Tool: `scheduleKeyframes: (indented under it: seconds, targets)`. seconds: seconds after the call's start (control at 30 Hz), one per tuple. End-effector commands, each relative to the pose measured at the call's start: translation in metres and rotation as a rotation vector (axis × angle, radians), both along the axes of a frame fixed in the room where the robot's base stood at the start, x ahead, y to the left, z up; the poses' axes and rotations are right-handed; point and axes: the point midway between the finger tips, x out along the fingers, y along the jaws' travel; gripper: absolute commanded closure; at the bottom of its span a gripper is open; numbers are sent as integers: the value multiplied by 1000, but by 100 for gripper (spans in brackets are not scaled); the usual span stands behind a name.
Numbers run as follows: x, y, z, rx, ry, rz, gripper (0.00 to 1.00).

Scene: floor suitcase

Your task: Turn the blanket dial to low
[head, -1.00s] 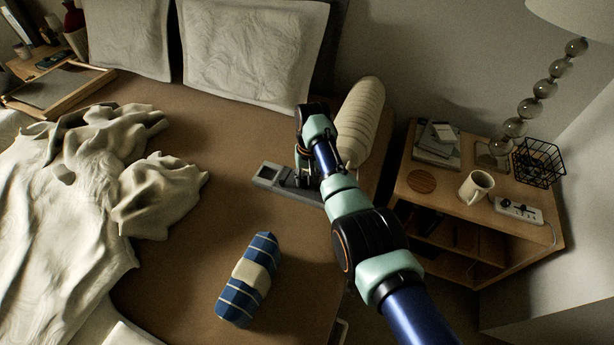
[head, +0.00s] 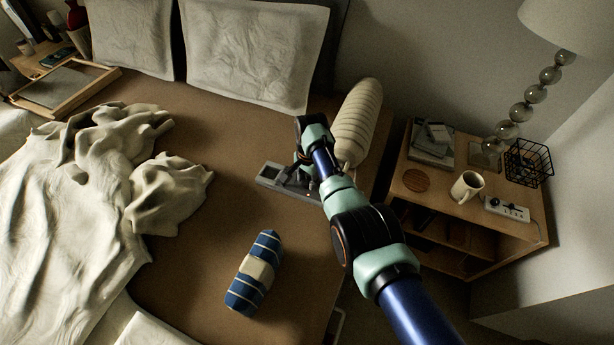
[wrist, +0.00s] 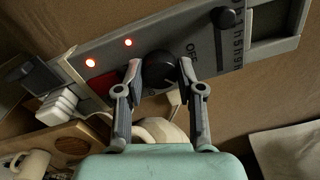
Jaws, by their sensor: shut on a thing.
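The grey blanket control panel (head: 268,174) lies on the brown bed; it fills the upper part of the wrist view (wrist: 205,52). Its round black dial (wrist: 159,70) is between my gripper's two fingertips (wrist: 160,74), which are shut on its sides. "OFF" is printed right of the dial; the marking it points to cannot be read surely. Two small red lights glow on the panel, and a red button (wrist: 102,84) is left of the dial. A black slider knob (wrist: 228,17) sits by a lettered scale. In the head view my gripper (head: 298,176) covers the panel's middle.
A ribbed white bolster (head: 358,120) lies close behind my gripper. A blue-striped roll (head: 257,272) lies in front and a rumpled cream blanket (head: 80,220) to the left. The nightstand (head: 440,205) at right holds a mug (head: 467,187) and a power strip (head: 507,209).

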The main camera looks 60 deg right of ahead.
Motion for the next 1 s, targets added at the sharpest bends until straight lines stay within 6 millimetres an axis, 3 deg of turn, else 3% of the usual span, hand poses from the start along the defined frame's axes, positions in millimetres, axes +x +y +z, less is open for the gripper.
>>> scheduleKeyframes:
  seconds: [0.33,0.87,0.9,1.0]
  targets:
    - [0,0,0,0,0,-133,97]
    - [0,0,0,0,0,-155,97]
    - [0,0,0,0,0,-154,58]
    - [0,0,0,0,0,-154,41]
